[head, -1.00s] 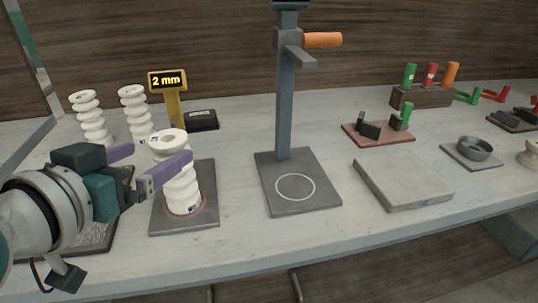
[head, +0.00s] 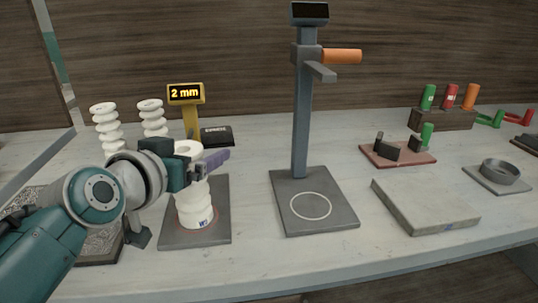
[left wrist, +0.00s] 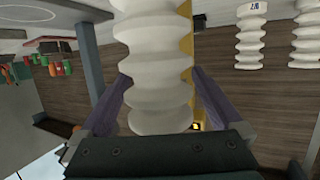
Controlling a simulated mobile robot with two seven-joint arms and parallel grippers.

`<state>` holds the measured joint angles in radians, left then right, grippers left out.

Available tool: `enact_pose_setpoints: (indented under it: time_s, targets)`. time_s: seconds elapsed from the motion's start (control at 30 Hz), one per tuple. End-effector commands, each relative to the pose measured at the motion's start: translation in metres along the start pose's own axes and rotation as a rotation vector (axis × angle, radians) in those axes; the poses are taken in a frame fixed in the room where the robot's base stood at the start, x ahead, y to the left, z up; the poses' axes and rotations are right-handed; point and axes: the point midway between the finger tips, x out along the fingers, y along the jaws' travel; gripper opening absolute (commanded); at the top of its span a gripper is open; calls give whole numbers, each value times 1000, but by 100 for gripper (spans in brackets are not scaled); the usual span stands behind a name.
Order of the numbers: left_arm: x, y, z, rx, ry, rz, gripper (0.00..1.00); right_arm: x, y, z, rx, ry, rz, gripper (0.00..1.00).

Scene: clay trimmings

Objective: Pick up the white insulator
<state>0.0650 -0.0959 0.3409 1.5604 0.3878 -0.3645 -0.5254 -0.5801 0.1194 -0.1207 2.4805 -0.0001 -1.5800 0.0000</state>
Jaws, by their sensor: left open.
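A white ribbed insulator (head: 195,208) stands upright on a dark grey plate (head: 215,235) at the left of the bench. My left gripper (head: 204,164), with purple fingers, is at its upper part and partly hides it. In the left wrist view the insulator (left wrist: 158,65) lies between the two open fingers, one on each side, and I cannot tell whether either touches it. Two more white insulators stand behind, one at the left (head: 106,128) and one beside it (head: 152,120). My right gripper is not in view.
A yellow stand (head: 186,96) reading "2 mm" and a black box (head: 217,136) are behind the plate. A grey post stand (head: 302,130) with an orange handle is to the right. A grey slab (head: 424,205) and a round dish (head: 499,173) are farther right.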

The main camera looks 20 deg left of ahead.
Motion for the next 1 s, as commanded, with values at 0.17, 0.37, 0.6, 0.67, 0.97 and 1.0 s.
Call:
enact_pose_setpoints:
  time_s: [0.17,0.37,0.6,0.67,0.97,1.0]
  targets:
    - [0,0,0,1,0,0,96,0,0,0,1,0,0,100]
    - [-1,0,0,0,-1,0,73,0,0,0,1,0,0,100]
    - [-1,0,0,0,-1,0,46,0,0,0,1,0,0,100]
    - [-1,0,0,0,-1,0,39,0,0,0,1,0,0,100]
    - [-1,0,0,0,-1,0,6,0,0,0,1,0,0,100]
    - [-1,0,0,0,-1,0,1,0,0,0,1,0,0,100]
